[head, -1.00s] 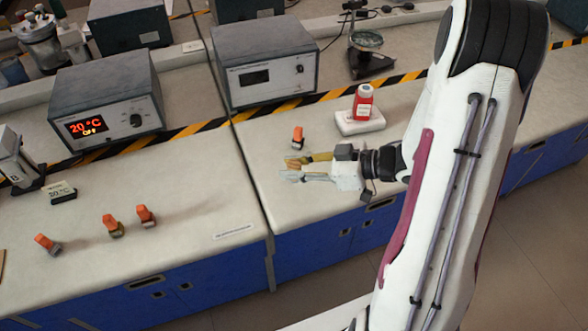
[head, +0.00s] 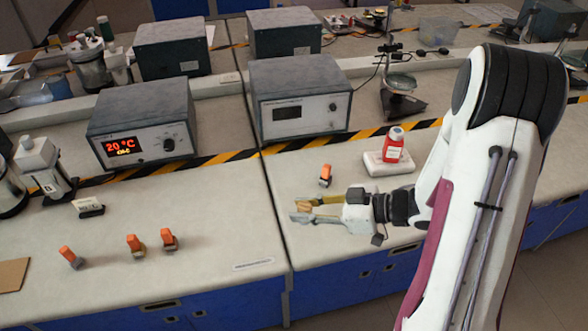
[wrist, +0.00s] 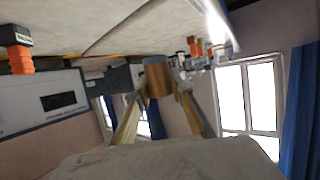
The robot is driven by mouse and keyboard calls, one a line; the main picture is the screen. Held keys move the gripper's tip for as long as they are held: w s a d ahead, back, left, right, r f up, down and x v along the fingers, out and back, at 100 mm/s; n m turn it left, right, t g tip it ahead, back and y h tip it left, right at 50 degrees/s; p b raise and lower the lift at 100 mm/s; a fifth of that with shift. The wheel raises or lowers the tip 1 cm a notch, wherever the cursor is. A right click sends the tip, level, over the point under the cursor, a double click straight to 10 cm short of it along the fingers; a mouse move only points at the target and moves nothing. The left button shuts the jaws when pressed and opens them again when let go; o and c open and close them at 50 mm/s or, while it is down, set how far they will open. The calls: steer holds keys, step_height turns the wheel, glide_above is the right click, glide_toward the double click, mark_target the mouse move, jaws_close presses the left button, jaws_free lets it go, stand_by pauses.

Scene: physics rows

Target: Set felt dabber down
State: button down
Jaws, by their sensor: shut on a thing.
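My gripper (head: 298,211) is shut on a small tan-brown cylinder, which I take to be the felt dabber (wrist: 157,77). The cylinder sits between the fingertips in the wrist view, with the bench surface upside down behind it. In the head view the fingers point left over the right-hand bench, close to the seam between benches. The dabber is small and partly hidden by the fingers there. I cannot tell how high it is above the bench.
An orange-topped object (head: 326,175) stands just behind my gripper. Several orange-topped objects, one here (head: 136,245), stand on the left bench. Bare bench (head: 220,215) lies left of the gripper.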

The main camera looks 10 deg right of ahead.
mark_target(298, 206)
steer(key=w+a, duration=0.1)
steer(key=a, duration=0.1)
steer(key=shift+w+a, duration=0.35)
steer(key=w+a+m+t+h, duration=0.2)
steer(key=w, duration=0.7)
steer(key=w+a+m+t+h, duration=0.1)
steer(key=w+a+m+t, duration=0.1)
steer(key=w, duration=0.6)
steer(key=w+d+m+t+h, duration=0.2)
steer(key=w+d+m+h, duration=0.5)
steer(key=w+d+h, duration=0.1)
steer(key=shift+w+d+r+m, duration=0.3)
steer(key=shift+w+d, duration=0.3)
steer(key=shift+d, duration=0.65)
steer(key=shift+f, duration=3.1)
